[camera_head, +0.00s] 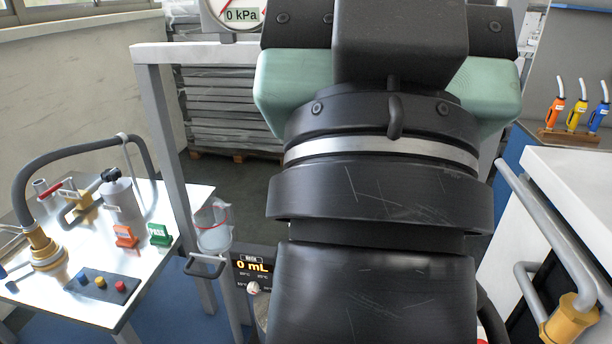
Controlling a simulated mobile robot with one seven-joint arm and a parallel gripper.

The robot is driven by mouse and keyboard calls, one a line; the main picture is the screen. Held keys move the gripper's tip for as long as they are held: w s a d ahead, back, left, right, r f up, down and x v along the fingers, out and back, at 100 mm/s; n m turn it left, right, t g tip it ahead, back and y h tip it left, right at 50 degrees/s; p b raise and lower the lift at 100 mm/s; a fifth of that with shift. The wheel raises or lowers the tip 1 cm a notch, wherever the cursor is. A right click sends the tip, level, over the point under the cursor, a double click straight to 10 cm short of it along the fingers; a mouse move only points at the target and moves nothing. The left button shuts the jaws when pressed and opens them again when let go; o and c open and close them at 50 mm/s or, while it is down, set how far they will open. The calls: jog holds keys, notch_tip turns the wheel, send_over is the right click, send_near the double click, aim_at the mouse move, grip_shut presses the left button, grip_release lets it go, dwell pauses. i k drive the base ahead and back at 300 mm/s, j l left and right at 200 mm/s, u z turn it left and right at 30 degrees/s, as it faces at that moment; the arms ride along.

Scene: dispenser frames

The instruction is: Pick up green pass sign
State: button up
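The green pass sign (159,235) stands upright near the right edge of the white table (190,204) on the left. An orange-red sign (125,236) stands just to its left, with a small gap between them. My own black arm fills the middle of the view, to the right of the table and apart from the sign. My gripper's fingers cannot be made out, so whether it is open or shut does not show.
A metal canister (118,198), a hose on a brass fitting (44,250) and a button panel (101,285) share the table. A grey frame post (172,150) and a clear jug (213,228) stand right of the sign. A white cabinet with a grey handle (545,225) is at right.

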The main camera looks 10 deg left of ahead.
aim_at(159, 232)
jog(key=i+j+u, duration=0.35)
jog(key=i+j, duration=0.35)
jog(key=j, duration=0.25)
jog(key=i+j+u, duration=0.35)
jog(key=i+j, duration=0.45)
